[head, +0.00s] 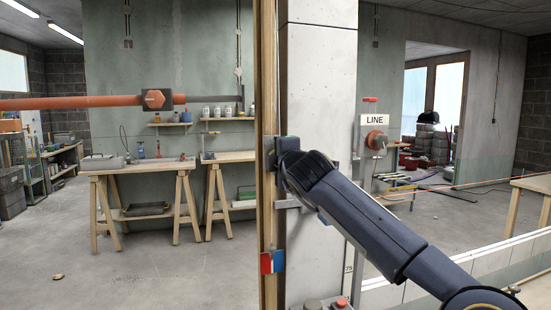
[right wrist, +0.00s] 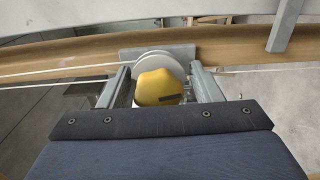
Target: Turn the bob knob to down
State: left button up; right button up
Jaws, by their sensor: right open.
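A rounded yellow knob (right wrist: 156,88) with a dark mark on its lower right side shows in the right wrist view. I take it for the bob knob, but no label on it is readable. It stands in front of a pale round disc (right wrist: 160,62) on a grey plate by the wooden post (right wrist: 62,57). My right gripper (right wrist: 160,76) is open, with one grey finger on each side of the knob. Whether a finger touches it I cannot tell. In the head view my right gripper (head: 279,152) is at the post and the knob is hidden. My left gripper is not in view.
Pale cords run along the post in the right wrist view. A concrete pillar (head: 318,90) stands beside the post. An orange knob (head: 376,139) sits under a LINE sign (head: 374,120). A red and blue plate (head: 272,262) is lower on the post. Workbenches stand at the back left.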

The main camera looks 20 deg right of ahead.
jog(key=s+b, duration=0.1)
jog(key=s, duration=0.6)
jog(key=shift+d, duration=0.1)
